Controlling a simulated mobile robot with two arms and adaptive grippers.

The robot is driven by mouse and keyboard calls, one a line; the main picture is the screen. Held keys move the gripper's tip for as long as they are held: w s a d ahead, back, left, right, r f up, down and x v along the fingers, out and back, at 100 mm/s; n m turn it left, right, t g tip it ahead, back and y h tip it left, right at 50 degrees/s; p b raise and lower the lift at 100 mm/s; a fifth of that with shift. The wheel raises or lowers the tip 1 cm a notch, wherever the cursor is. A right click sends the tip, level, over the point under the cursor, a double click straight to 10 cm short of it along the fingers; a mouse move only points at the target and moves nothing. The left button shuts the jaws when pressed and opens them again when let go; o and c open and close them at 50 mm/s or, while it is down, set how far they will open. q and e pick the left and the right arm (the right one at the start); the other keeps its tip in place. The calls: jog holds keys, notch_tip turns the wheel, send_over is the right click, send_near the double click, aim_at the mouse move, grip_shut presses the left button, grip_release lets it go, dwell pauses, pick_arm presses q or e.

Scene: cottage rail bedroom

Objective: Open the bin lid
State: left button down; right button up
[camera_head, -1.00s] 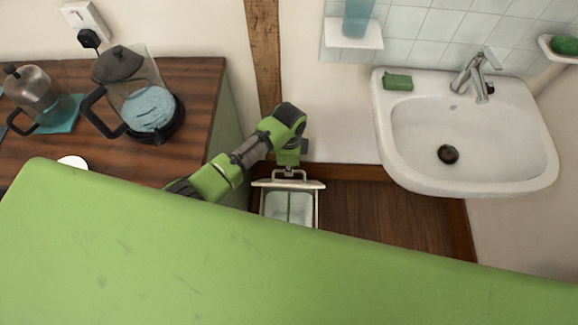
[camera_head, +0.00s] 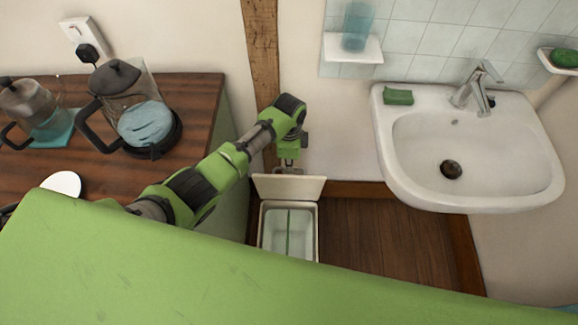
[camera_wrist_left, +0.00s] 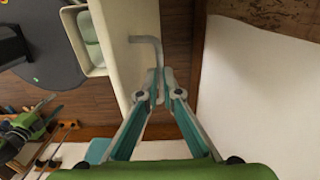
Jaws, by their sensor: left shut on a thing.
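The bin (camera_head: 262,236) stands on the floor between the wooden-topped cabinet and the sink. It is cream, with a divider down its open inside. Its flat cream lid (camera_head: 290,188) is raised at the back, tilted up toward the wall. My left gripper (camera_head: 289,168) is at the lid's back edge. In the left wrist view the lid (camera_wrist_left: 132,62) shows with its bent grey handle (camera_wrist_left: 147,40), and my left gripper (camera_wrist_left: 160,80) has its fingertips closed on that handle. A green and black part at the left wrist view's left edge may be my right arm; its jaws are unclear.
The cabinet's wooden top (camera_head: 196,92) at left carries a kettle (camera_head: 135,105) and a glass jug (camera_head: 32,105). The white sink (camera_head: 500,170) juts out at right. The wall stands close behind the lid. Dark floor (camera_head: 380,235) right of the bin is clear.

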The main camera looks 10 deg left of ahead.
pick_arm(q)
jog(key=c, duration=2.2)
grip_release()
jog(key=shift+s+f, duration=0.15)
jog(key=shift+f, duration=0.05)
jog(key=shift+r, duration=0.1)
notch_tip(320, 180, up, 12)
jog(key=shift+f, duration=0.1)
